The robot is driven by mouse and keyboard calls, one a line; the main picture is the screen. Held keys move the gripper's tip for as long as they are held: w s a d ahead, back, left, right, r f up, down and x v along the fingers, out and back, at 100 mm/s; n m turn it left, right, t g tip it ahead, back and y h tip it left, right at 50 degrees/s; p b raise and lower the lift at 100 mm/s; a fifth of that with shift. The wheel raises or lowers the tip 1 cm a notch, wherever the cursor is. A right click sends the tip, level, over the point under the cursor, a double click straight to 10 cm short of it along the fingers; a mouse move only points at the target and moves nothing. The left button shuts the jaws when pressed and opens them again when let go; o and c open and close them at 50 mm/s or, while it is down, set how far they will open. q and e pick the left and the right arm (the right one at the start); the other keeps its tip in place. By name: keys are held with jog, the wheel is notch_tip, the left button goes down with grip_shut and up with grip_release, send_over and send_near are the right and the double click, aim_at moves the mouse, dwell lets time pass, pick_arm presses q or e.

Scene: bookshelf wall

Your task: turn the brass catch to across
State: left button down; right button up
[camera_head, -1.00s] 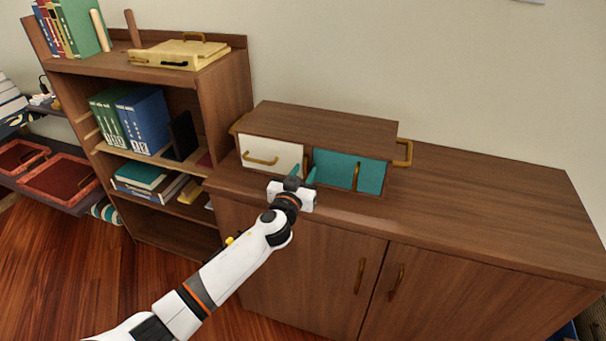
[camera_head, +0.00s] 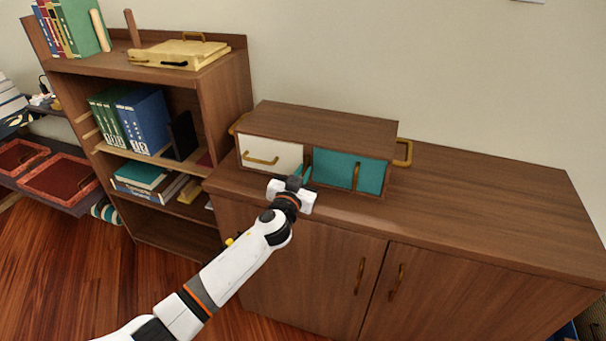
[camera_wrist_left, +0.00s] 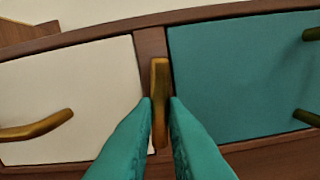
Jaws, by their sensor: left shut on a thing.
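The brass catch (camera_wrist_left: 159,85) is a narrow bar on the wooden divider between a cream front and a teal front. In the left wrist view it stands upright, along the divider. My left gripper (camera_wrist_left: 161,106) has its teal fingers on either side of the catch's lower part and is shut on it. In the head view the left gripper (camera_head: 303,173) is at the front of the small wooden cabinet (camera_head: 320,123), and it hides the catch there. My right gripper is not in view.
The cream front (camera_head: 272,151) and teal front (camera_head: 335,168) have brass handles beside the catch. The small cabinet stands on a long sideboard (camera_head: 480,205), whose top is clear on the right. A bookshelf (camera_head: 228,95) with books and a yellow case stands at left.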

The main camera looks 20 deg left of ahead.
pick_arm(q)
jog(key=m, duration=0.3)
jog(key=shift+m, duration=0.3)
jog(key=m, duration=0.4)
jog(key=shift+a+m+p, duration=0.1)
jog(key=shift+m+p, duration=0.2)
jog(key=m, duration=0.4)
jog(key=shift+r+p, duration=0.1)
jog(key=shift+p, duration=0.25)
jog(key=shift+m, duration=1.9)
jog(key=shift+p, duration=0.3)
jog(key=c, duration=1.5)
grip_release()
jog(key=shift+o, duration=0.2)
jog(key=shift+s, duration=0.1)
